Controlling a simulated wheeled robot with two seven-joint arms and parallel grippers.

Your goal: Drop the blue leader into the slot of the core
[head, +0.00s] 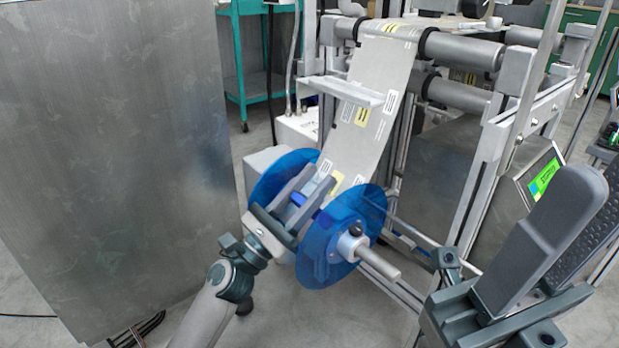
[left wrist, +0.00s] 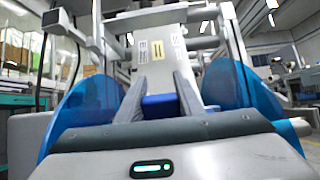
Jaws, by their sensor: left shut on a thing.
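A pale film web with printed labels (head: 375,82) hangs from the rollers down between two clear blue reel flanges (head: 333,258). The blue leader (head: 298,199) shows between the fingers of my left gripper (head: 320,177), which is shut on it between the flanges. In the left wrist view the blue leader (left wrist: 160,100) lies between the two grey fingers, with the web (left wrist: 155,70) beyond. The core and its slot are hidden behind my gripper and the flanges. The reel's spindle (head: 378,263) sticks out at the front. My right gripper (head: 590,190) is open and empty at lower right.
A tall metal cabinet (head: 110,150) fills the left. The machine frame with rollers (head: 465,50) stands behind and right of the reel. A green-lit screen (head: 543,178) is near my right gripper. Bare floor shows below the reel.

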